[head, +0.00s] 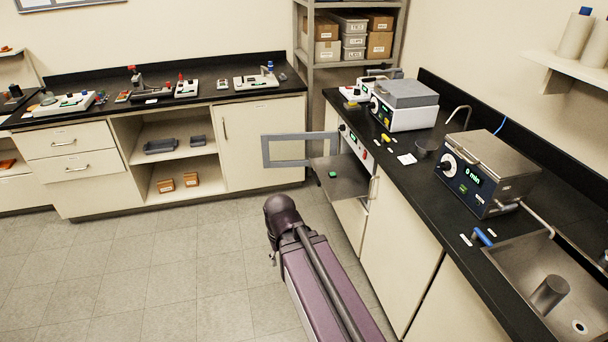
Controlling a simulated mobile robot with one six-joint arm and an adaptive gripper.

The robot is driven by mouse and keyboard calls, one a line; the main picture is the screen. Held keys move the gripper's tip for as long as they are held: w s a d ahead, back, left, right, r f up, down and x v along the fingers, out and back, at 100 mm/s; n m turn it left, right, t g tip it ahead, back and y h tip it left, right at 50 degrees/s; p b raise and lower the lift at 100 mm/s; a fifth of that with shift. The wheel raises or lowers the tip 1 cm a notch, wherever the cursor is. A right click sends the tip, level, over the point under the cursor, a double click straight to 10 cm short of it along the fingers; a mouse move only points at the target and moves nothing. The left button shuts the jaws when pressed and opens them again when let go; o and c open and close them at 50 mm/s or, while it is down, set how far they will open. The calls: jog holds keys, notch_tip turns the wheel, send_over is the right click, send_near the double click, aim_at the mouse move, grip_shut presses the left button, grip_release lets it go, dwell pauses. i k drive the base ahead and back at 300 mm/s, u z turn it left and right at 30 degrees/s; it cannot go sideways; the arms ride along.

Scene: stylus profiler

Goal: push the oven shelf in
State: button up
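The oven (356,148) is built in under the right-hand counter, with a white front panel and a small green display. Its grey-framed door (287,150) stands open, swung out to the left. The flat grey oven shelf (345,186) sticks out of the opening, with a small green-topped item (333,174) on it. My purple arm reaches up from the bottom, its rounded joint short of the shelf and apart from it in the picture. A small dark part below that joint may be my gripper (273,258); its fingers cannot be made out.
The right counter (425,190) carries a grey-lidded instrument (405,103), a dark-blue box with a dial (488,170) and a sink (530,275). A shelving rack (301,60) stands behind the oven. The tiled floor (150,270) left of my arm is clear.

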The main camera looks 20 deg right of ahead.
aim_at(352, 180)
jog(key=u, duration=0.05)
jog(key=i, duration=1.15)
jog(key=z, duration=0.35)
